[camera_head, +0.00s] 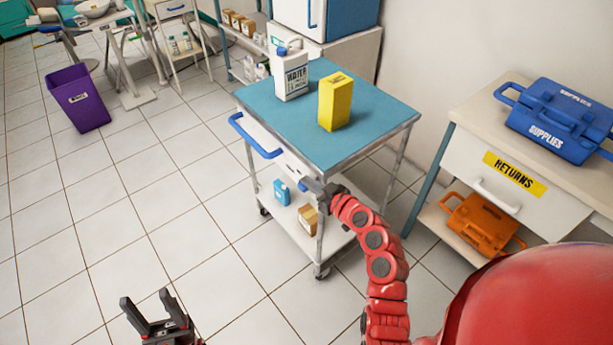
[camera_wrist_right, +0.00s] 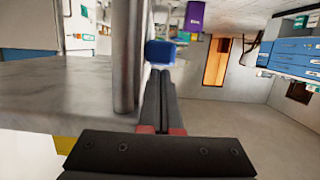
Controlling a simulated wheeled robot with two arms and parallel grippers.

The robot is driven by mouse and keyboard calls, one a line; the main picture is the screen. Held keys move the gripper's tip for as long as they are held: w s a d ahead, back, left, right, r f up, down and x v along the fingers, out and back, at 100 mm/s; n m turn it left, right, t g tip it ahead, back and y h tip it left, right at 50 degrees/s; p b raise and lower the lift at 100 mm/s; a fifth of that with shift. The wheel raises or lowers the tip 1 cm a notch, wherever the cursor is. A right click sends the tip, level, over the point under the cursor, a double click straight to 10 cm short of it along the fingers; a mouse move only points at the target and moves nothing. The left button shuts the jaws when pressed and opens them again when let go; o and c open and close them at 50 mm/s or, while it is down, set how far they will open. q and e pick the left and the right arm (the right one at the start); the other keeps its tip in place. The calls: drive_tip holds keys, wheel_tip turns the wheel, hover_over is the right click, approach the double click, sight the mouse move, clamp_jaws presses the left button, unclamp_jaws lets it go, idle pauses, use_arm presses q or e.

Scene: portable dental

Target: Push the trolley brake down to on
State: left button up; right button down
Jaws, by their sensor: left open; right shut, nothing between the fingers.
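The trolley (camera_head: 300,155) stands in the middle of the head view with a blue top and a blue handle (camera_head: 255,138) on its left side. My right gripper (camera_head: 310,184) is at the trolley's near corner, below the top's edge. In the right wrist view its fingers (camera_wrist_right: 160,75) are shut and empty, beside a grey post (camera_wrist_right: 126,55). A blue piece (camera_wrist_right: 160,53) shows just beyond the fingertips; I cannot tell whether it is the brake or whether they touch. My left gripper (camera_head: 150,308) is open and empty over the floor at the bottom.
The returns cabinet (camera_head: 470,150) is at right.

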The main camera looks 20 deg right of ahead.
drive_tip(key=shift+a, duration=0.1)
wheel_tip(320, 180, down, 5)
drive_tip(key=b, duration=0.5)
drive_tip(key=shift+b, duration=0.35)
drive_tip(key=shift+r, duration=0.1)
